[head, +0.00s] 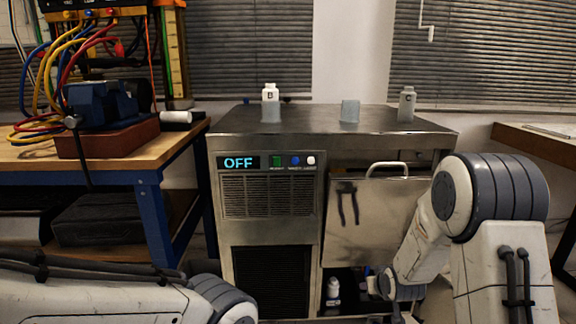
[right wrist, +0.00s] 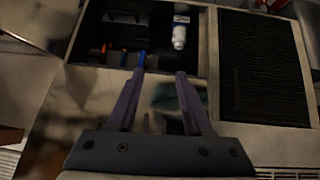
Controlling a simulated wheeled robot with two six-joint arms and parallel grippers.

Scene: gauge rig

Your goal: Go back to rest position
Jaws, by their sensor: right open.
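My right gripper (right wrist: 159,76) is open with nothing between its two fingers. In the right wrist view its fingertips are at the edge of the dark open compartment (right wrist: 115,17) of the steel machine. In the head view my right arm reaches down at the right, and its gripper is mostly hidden at the bottom edge. My left arm crosses the lower left corner of the head view; its gripper is out of frame.
The steel machine (head: 250,135) shows OFF. Its top holds bottles B (head: 270,93) and C (head: 407,101) and a cup (head: 350,110). A panel with a handle (head: 370,215) hangs above the compartment, which holds a white bottle (right wrist: 180,32). A cable-laden workbench (head: 175,140) stands left.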

